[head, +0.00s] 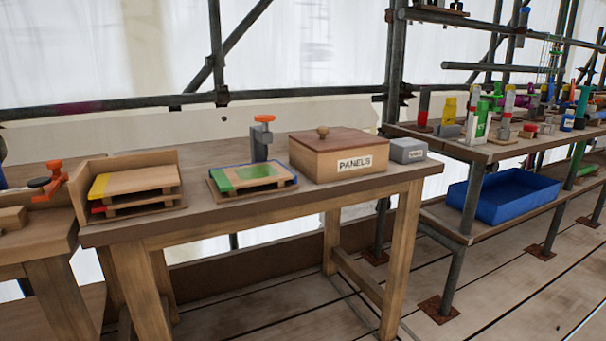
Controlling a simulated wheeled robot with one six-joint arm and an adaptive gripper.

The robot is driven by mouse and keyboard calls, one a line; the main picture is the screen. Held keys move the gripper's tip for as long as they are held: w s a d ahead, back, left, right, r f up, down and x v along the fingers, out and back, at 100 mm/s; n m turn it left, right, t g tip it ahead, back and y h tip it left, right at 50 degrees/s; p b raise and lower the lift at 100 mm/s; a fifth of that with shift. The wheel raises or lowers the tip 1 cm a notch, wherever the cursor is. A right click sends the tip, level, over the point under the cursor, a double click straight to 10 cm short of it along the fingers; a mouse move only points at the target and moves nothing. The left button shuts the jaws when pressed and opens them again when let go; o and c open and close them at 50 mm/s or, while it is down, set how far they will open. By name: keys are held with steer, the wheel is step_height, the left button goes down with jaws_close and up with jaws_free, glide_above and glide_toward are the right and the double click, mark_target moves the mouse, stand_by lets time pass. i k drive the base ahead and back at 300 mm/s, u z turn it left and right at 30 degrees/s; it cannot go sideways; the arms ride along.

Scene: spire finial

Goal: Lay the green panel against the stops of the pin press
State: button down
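The pin press stands on the middle of the wooden bench; its grey post with an orange top (262,138) rises behind a low bed (284,187) with blue edging. Green shows on the bed as a strip along the left and a patch on the pale board (252,171). I cannot tell whether this green is a separate panel or part of the bed, nor whether it touches the stops. A wooden box labelled PANELS (338,164) stands to the right, its lid (335,142) on, its contents hidden. My gripper is not in view.
A wooden rack (129,161) with stacked boards, edged yellow and red, stands left of the press. A small grey box (408,150) sits at the bench's right end. A blue bin (503,196) and a shelf (478,152) of coloured parts stand further right. The front bench strip is clear.

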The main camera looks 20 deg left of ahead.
mark_target(229, 179)
steer(key=z, duration=0.25)
steer(key=i, duration=0.65)
steer(key=u, duration=0.7)
steer(key=i, duration=0.5)
steer(key=u, duration=0.55)
